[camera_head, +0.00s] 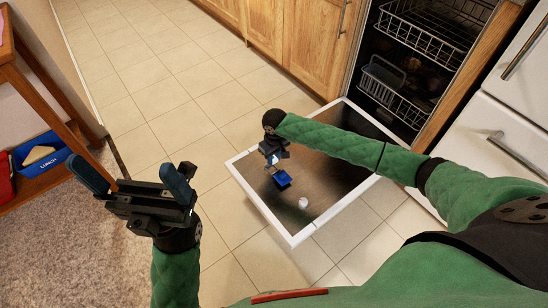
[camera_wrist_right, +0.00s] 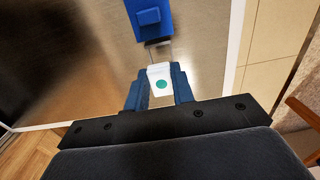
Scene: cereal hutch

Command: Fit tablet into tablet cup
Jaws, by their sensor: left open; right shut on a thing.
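The tablet (camera_wrist_right: 161,74), a small white block with a green dot, is between the fingers of my right gripper (camera_wrist_right: 158,80), which is shut on it. In the head view the right gripper (camera_head: 272,158) is low over the open dishwasher door, and the tablet is hard to make out. A bright blue flap (camera_head: 282,179) with a raised block is just beyond the fingertips; it also shows in the wrist view (camera_wrist_right: 148,17). A small grey part lies between flap and tablet; I cannot tell whether it is the tablet cup. My left gripper (camera_head: 133,182) is open and empty.
The dishwasher door (camera_head: 335,190) lies open and flat, with a white round piece (camera_head: 303,203) on it. Wire racks (camera_head: 432,28) are inside the machine. A wooden shelf with a blue lunch box (camera_head: 38,152) stands left. The tiled floor between is clear.

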